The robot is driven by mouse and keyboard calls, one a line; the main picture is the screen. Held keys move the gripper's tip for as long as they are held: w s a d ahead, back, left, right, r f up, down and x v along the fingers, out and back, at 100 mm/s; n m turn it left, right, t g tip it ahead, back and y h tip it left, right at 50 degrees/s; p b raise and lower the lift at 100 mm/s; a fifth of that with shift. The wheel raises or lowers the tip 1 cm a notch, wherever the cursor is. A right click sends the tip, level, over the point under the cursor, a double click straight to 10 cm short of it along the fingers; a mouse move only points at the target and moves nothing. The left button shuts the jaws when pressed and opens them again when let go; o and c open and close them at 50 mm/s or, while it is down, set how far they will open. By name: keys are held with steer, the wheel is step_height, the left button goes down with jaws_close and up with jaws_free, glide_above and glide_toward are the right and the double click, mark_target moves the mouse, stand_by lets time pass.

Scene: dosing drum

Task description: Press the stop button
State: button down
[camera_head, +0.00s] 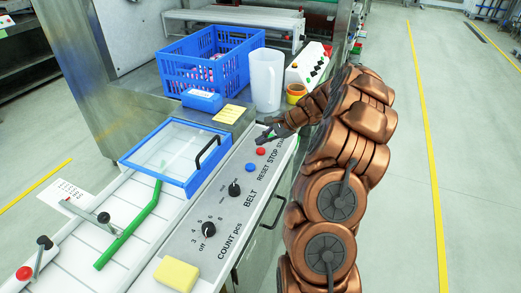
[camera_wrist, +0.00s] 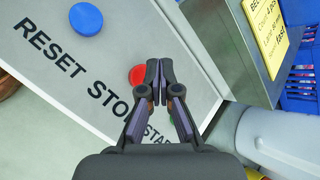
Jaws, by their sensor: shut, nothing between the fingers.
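The red stop button (camera_head: 261,151) sits on the grey control panel, by the printed word STOP. In the wrist view the red button (camera_wrist: 136,75) shows just left of my fingertips, its right edge partly covered by them. My gripper (camera_head: 266,138) is shut and empty, its tips just beyond the red button in the head view; the wrist view shows the closed fingertips (camera_wrist: 158,70) together. I cannot tell how high the tips are above the panel. The blue button (camera_head: 250,168) is beside the word RESET.
Two black knobs (camera_head: 234,189) stand nearer on the panel, with a yellow sponge (camera_head: 177,274) at its near end. A blue-framed clear lid (camera_head: 178,150) lies left. Behind are a white pitcher (camera_head: 267,80), a blue crate (camera_head: 210,62) and a small white control box (camera_head: 307,66).

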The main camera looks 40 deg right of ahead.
mark_target(261, 151)
steer(key=shift+r+p, duration=0.9)
steer(key=shift+r, duration=1.1)
steer(key=shift+a+r, duration=0.1)
steer(key=shift+a, duration=0.15)
steer(key=s+a+r+n+g, duration=0.2)
steer(key=s+a+r+n, duration=0.15)
steer(key=a, duration=0.45)
steer(key=s+a+r+n+g, duration=0.1)
steer(key=s+a+r+n, duration=0.2)
steer(key=a, duration=0.5)
steer(key=s+a+r+n+g, duration=0.25)
steer(key=s+a, duration=0.25)
steer(key=a, duration=0.3)
steer(key=s+a+n+g+h, duration=0.2)
steer(key=s+a+n, duration=0.35)
steer(key=s, duration=0.65)
steer(key=s+d+f+n+g+h, duration=0.1)
steer(key=s+n+h, duration=0.3)
steer(key=s, duration=1.1)
steer(key=shift+s+f, duration=0.25)
steer(key=shift+f, duration=0.25)
